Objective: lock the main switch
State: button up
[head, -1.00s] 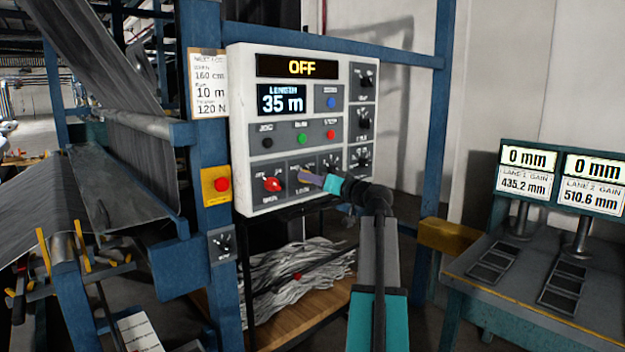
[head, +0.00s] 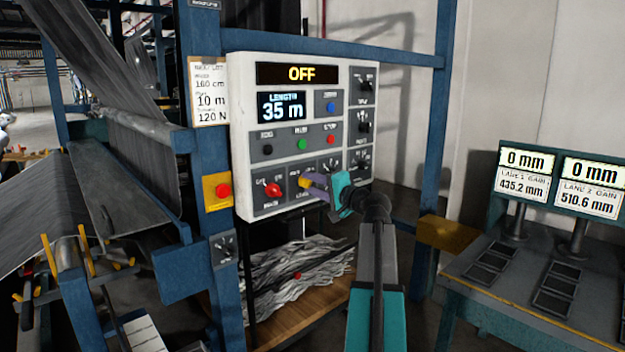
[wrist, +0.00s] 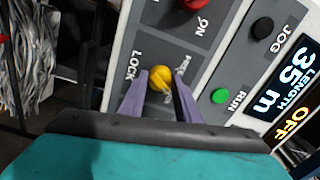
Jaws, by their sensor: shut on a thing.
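The white control panel (head: 240,130) has a red main switch knob (head: 274,190) at its lower left, and its display reads OFF. The red knob shows at the top edge of the wrist view (wrist: 192,4). Beside it is a yellow lock knob (wrist: 160,78) on a plate with LOCK on one side and a partly hidden word on the other. My gripper (wrist: 160,95) is shut on the yellow knob, its purple fingers on either side. In the head view my gripper (head: 316,187) is against the panel's lower part and hides much of the lock plate.
Black, green and red buttons sit above the lock plate, and black dials line the panel's right side. A red button on a yellow plate (head: 217,189) is on the blue post at left. A bench with two displays (head: 525,171) stands at right.

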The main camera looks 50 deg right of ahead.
jog(key=shift+m+p, duration=0.65)
jog(key=shift+m, duration=0.55)
jog(key=o, duration=1.1)
jog(key=shift+s, duration=0.15)
jog(key=s, duration=0.4)
jog(key=s+b, duration=0.1)
jog(key=s, duration=0.4)
jog(key=s+a, duration=0.1)
jog(key=s, duration=0.3)
jog(key=shift+s+b, duration=0.25)
jog(key=shift+b, duration=0.1)
